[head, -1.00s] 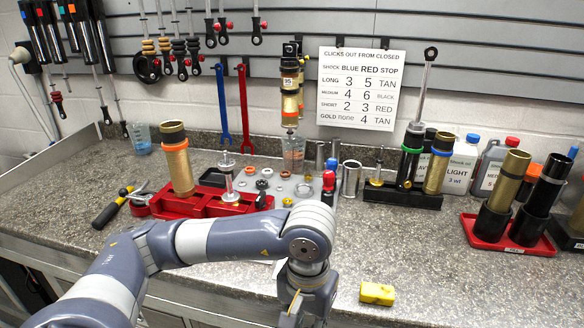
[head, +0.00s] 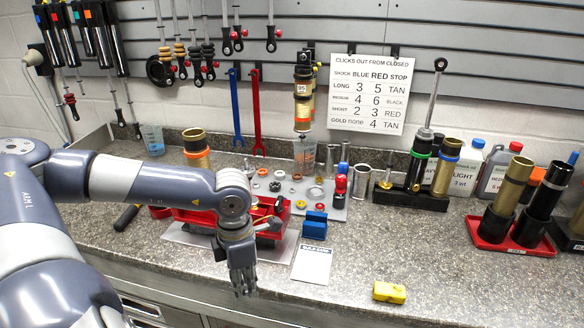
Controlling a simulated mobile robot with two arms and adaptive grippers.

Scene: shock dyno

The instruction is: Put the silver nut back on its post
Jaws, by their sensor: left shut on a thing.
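My left gripper (head: 244,283) points down over the front of the bench, in front of the red vise-like block (head: 190,214). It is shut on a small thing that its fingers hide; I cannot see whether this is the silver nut. A grey parts mat (head: 335,212) lies behind and right of the gripper. My right gripper is not in view.
A blue block (head: 314,226) and a white card (head: 310,263) lie right of my gripper. A yellow block (head: 389,291) lies near the front edge. A black stand (head: 410,197) and a red tray (head: 512,243) are farther right.

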